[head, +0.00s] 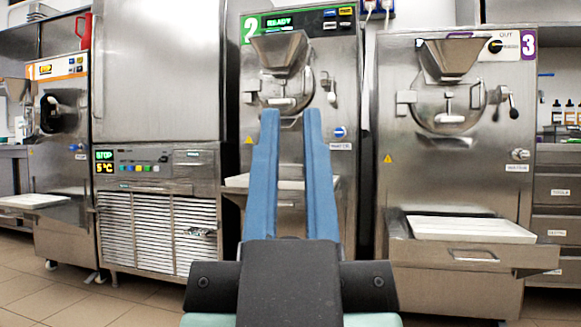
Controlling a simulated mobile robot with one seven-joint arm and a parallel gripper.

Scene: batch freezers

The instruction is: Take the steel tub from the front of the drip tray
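My gripper (291,114) points forward at the middle of the head view, its two long blue fingers apart with no object between them. It is in front of the machine marked 2 (345,110). That machine's white drip tray (237,181) shows only at its edges, as my fingers cover the middle. The machine marked 3 (400,145), on the right, has a drip tray (424,230) with a flat white top and bare surface. The orange-panelled machine (62,185) at the left has a white tray (38,200) too. I see no steel tub on any tray.
A tall steel cabinet (158,75) with a vented base stands left of machine 2. A steel counter with drawers (560,190) and small bottles (556,112) is at the far right. Tiled floor (60,290) is open at the lower left.

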